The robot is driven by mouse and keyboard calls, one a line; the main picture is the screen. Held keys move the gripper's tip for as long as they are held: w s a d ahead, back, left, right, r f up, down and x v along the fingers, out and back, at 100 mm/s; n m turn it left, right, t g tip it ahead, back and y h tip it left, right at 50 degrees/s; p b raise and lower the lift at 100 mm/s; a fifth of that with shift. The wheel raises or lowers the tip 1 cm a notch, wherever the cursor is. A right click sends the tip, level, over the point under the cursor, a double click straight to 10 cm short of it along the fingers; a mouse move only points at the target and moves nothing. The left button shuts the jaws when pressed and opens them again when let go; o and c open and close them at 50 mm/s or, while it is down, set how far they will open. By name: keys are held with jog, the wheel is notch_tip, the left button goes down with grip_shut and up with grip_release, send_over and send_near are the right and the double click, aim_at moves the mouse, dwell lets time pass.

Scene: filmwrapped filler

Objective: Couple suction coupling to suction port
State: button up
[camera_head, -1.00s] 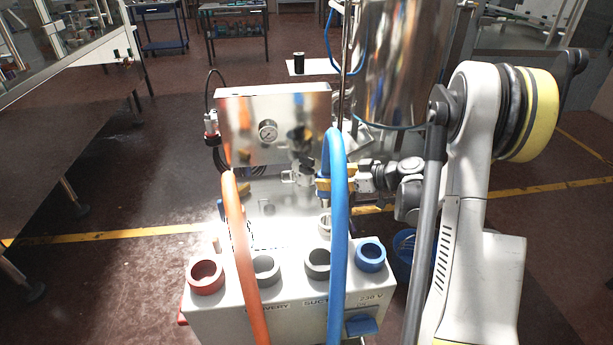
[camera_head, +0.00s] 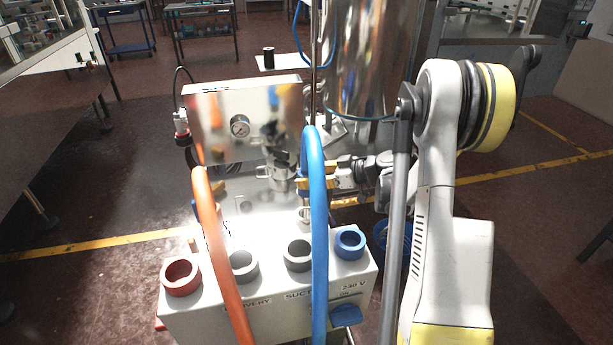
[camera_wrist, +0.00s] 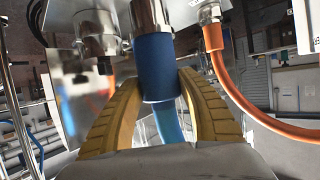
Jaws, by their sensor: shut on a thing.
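The suction coupling is a blue sleeve (camera_wrist: 156,66) at the end of the blue hose (camera_head: 317,230). My gripper (camera_wrist: 160,82) has its yellow fingers shut around this sleeve in the wrist view. A shiny metal cylinder (camera_wrist: 150,14) stands directly above the sleeve; I cannot tell whether it belongs to the coupling or the port. A dark-grey and silver fitting (camera_wrist: 98,32) sits to its left, apart from the sleeve. In the head view my gripper (camera_head: 304,184) is beside the steel box (camera_head: 205,125), partly hidden by the hose. I cannot tell which fitting is the suction port.
The orange hose (camera_head: 218,250) ends at a silver fitting (camera_wrist: 209,14) right of the blue sleeve. The front unit (camera_head: 260,312) has one red, two grey and one blue ring sockets. A large steel vessel (camera_head: 365,60) stands behind. Floor to the left is clear.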

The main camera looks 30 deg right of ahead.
aim_at(307, 197)
jog(key=shift+f+b, duration=0.3)
jog(key=shift+f, duration=3.45)
jog(key=shift+f, duration=0.3)
jog(key=o, duration=1.4)
jog(key=shift+o, duration=0.2)
